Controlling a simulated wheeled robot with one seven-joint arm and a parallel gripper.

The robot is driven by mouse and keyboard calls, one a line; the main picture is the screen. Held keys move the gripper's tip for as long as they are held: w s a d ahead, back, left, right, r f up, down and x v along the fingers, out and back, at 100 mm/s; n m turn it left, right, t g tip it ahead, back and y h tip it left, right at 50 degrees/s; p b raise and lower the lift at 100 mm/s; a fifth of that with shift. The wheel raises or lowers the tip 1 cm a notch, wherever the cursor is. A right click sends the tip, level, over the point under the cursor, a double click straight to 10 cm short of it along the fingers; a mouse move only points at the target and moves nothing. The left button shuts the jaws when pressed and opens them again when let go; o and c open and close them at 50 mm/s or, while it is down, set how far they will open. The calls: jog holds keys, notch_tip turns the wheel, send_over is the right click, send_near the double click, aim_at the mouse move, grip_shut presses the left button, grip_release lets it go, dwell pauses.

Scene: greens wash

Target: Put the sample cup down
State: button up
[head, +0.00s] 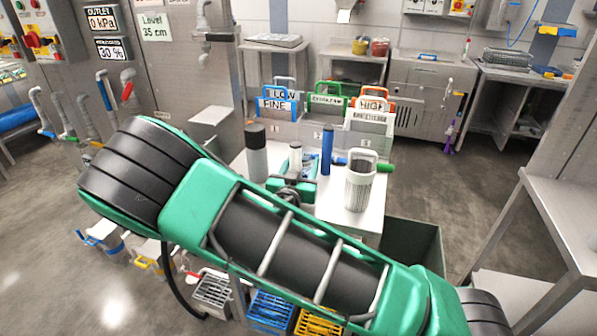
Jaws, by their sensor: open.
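A pale ribbed cup-like container (359,190) with an upright loop handle stands on the light worktop (345,228) at centre right. It looks like the sample cup, but I cannot read a label on it. My gripper (293,187) is over the worktop to the left of this container and apart from it. It is open. My green arm crosses the foreground and hides part of the worktop. A small pale and blue item (296,158) shows just behind my gripper; I cannot tell whether they touch.
A grey-black cylinder (256,155) and a blue upright cylinder (327,150) stand on the worktop. Labelled racks for fine (277,107) and high (370,115) stand behind. A dark green bin (412,248) is at the right. A metal table (560,215) stands far right, with open floor between.

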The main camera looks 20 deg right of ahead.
jog(key=c, duration=1)
jog(key=shift+r, duration=0.15)
notch_tip(320, 180, up, 18)
jog(key=shift+f, duration=0.2)
dwell(1.0)
